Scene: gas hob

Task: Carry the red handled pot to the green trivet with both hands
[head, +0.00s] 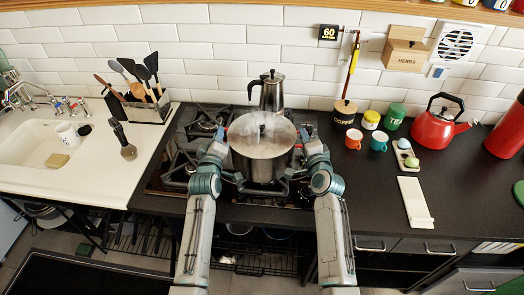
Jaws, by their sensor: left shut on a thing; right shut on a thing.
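A steel pot (262,160) with a shiny lid (261,131) and black knob is at the hob, with steam around it. My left gripper (219,148) is shut at the pot's left side and my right gripper (308,147) is shut at its right side. The grippers largely hide the handles, so their red colour is not clear. The pot looks level; I cannot tell whether it touches the grate. No green trivet shows clearly. A dark green thing (519,190) is cut off at the right edge, and I cannot tell what it is.
A moka pot (271,92) stands close behind the pot. Right of the hob are a coffee jar (344,115), coloured mugs (354,138), a spoon rest (405,158), a white board (415,203) and a red kettle (434,129). Dark counter between hob and board is clear.

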